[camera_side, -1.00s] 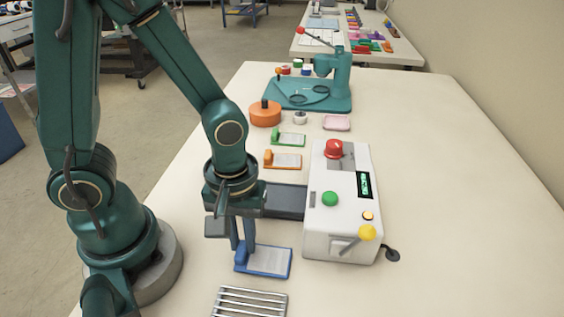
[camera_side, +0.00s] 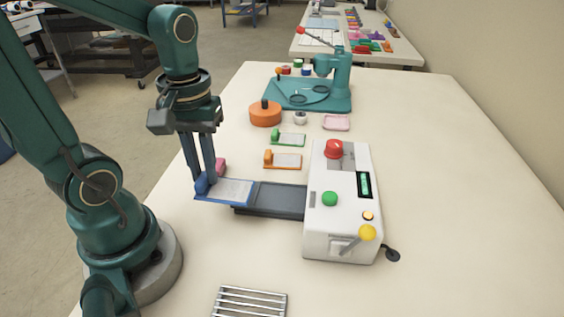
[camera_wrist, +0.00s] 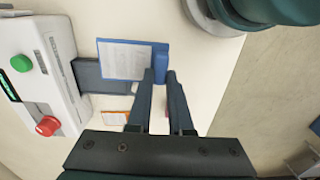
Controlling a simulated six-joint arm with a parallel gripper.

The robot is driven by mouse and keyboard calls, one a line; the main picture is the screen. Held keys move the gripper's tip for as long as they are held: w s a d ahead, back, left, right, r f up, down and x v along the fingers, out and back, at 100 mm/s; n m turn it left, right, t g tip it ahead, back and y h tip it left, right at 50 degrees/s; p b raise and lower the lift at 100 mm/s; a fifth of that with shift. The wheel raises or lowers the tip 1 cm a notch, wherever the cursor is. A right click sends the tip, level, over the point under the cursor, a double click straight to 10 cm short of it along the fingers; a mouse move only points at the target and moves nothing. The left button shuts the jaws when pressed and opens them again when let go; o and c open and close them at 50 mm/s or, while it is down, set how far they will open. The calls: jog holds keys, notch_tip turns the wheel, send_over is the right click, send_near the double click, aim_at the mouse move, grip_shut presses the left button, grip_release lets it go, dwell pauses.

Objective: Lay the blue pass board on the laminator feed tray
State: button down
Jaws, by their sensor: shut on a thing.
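The blue pass board (camera_side: 228,190) carries a pale sheet and has a raised blue block at its left end. My gripper (camera_side: 206,180) points down and is shut on that block. The board appears raised off the table, roughly level. Its right end overlaps the left end of the dark laminator feed tray (camera_side: 275,201) in the side view; I cannot tell whether they touch. In the wrist view, the board (camera_wrist: 125,61) covers part of the tray (camera_wrist: 98,78), and my fingertips (camera_wrist: 160,76) meet the blue block. The white laminator (camera_side: 340,215) stands right of the tray.
Orange (camera_side: 284,160) and green (camera_side: 289,138) boards lie behind the tray. A pink object (camera_side: 220,165) sits partly hidden behind my fingers. A metal rack (camera_side: 250,302) lies at the front. A teal press (camera_side: 310,92) stands at the back. The table between rack and tray is clear.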

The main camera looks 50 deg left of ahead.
jog(key=w+a+r, duration=0.3)
jog(key=w+a, duration=0.2)
jog(key=a, duration=0.4)
send_over(265, 191)
notch_tip(265, 191, down, 6)
jog(key=shift+f, duration=2.2)
jog(key=shift+f, duration=0.1)
jog(key=c, duration=0.8)
grip_release()
